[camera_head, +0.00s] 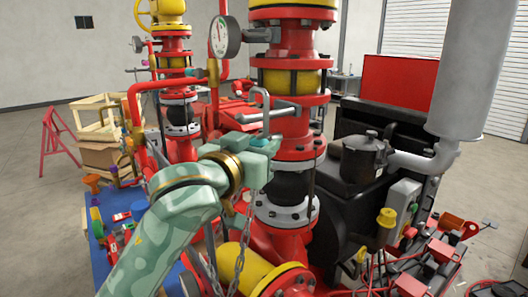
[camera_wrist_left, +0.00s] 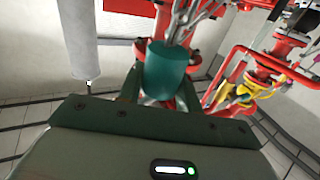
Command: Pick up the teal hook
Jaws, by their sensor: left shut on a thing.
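My left gripper (camera_head: 264,145) reaches in from the lower left in the head view, in front of the red pump column. It is shut on the teal hook, whose teal body (camera_wrist_left: 167,72) sits between the two dark green fingers in the left wrist view. In the head view only a small teal part (camera_head: 258,139) shows at the jaws; the fingers cover the rest. A bent grey rod (camera_head: 262,97) rises just above the jaws; I cannot tell whether it belongs to the hook. My right gripper is in neither view.
The red pump column (camera_head: 292,150) stands close behind the gripper. A pressure gauge (camera_head: 223,36) is above it. A chain (camera_head: 238,240) hangs below. A black machine (camera_head: 350,190) is to the right. A blue surface with small parts (camera_head: 98,235) lies at lower left.

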